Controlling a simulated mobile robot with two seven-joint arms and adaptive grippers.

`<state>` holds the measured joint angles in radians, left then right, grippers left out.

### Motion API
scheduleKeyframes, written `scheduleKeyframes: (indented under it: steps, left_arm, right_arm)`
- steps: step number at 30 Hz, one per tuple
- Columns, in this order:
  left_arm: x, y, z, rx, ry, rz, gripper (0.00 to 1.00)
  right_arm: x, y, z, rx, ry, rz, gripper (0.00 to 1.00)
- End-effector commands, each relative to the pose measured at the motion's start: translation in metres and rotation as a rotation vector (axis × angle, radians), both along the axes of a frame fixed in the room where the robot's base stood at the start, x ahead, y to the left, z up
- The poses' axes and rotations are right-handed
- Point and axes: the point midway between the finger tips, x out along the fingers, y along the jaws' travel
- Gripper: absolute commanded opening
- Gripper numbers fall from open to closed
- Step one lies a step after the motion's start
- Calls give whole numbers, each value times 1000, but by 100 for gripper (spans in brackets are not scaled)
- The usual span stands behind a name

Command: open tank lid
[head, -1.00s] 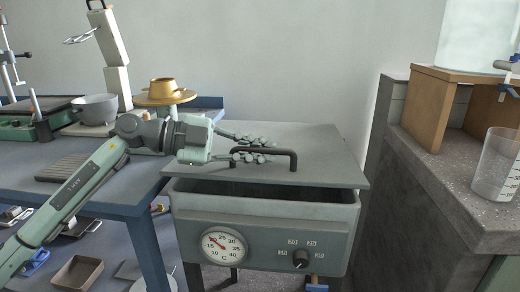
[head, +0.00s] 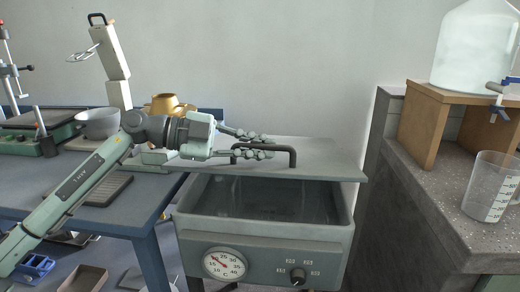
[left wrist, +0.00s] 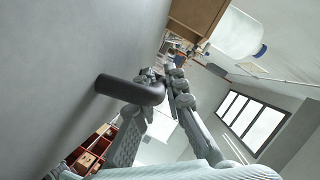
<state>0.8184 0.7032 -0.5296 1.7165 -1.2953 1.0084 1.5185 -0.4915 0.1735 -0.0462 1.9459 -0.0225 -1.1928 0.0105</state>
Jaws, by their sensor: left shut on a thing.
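The grey tank (head: 262,238) stands in the middle of the head view, with a dial and a knob on its front. Its flat grey lid (head: 325,167) is shifted toward the back, and the front part of the tank's inside is open to view. A dark bar handle (head: 292,157) stands on the lid. My left gripper (head: 262,146) comes in from the left and is shut on the handle. In the left wrist view the dark handle (left wrist: 130,90) runs in between the fingers. My right gripper is not in view.
A blue bench (head: 150,215) with a grey bowl (head: 97,124) and a gold pot (head: 165,104) is at left. A speckled counter (head: 440,190) with a measuring beaker (head: 490,190) and a wooden stand (head: 425,125) is close at right. A wall rises behind.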

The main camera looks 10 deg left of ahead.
Motion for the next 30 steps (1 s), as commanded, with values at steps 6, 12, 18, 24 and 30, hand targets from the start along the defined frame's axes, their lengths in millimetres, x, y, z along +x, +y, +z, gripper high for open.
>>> scheduleKeyframes:
  steps: [6,12,18,24,30]
  left_arm:
    - [8,0,26,-3,22,0,0]
    - [18,0,49,-4,83,0,0]
    - [34,0,78,-4,167,0,0]
    - [53,-1,106,-4,258,-2,0]
    - [69,-1,127,-4,326,-2,0]
  right_arm:
    - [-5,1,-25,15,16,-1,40]
    - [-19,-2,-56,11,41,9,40]
    - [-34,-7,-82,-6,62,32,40]
    - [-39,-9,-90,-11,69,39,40]
    - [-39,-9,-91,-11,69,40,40]
